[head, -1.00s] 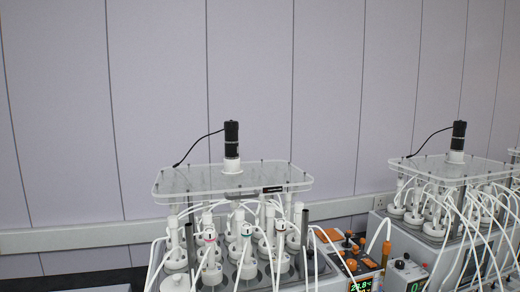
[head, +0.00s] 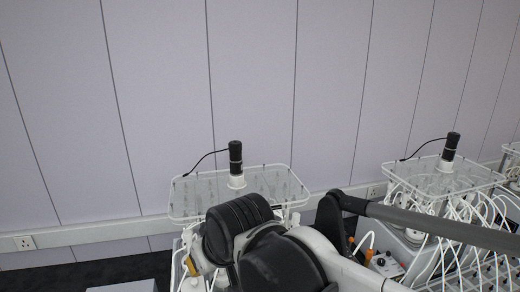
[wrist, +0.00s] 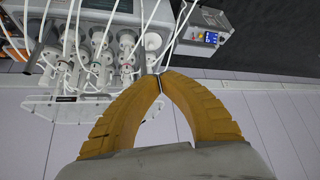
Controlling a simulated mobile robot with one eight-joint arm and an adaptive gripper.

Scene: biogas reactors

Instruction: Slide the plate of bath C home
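A clear plate (head: 190,205) with a black motor (head: 235,158) on top sits raised above a bath of white-capped reactors, left of centre in the head view. No letter is legible, so I cannot tell if it is bath C. In the wrist view the plate (wrist: 85,112) shows left of my gripper, with a dark label (wrist: 66,99) on its edge. My gripper (wrist: 160,79) has its two yellow fingers together at the tips, near the reactors and tubes. I see nothing clearly held between them. My arm hides much of the bath in the head view.
A second bath (head: 440,175) with its own plate and motor stands to the right. Many loose white tubes (head: 455,235) hang there. A small box with a lit display (wrist: 208,37) shows in the wrist view. A wall with a socket rail (head: 100,231) runs behind.

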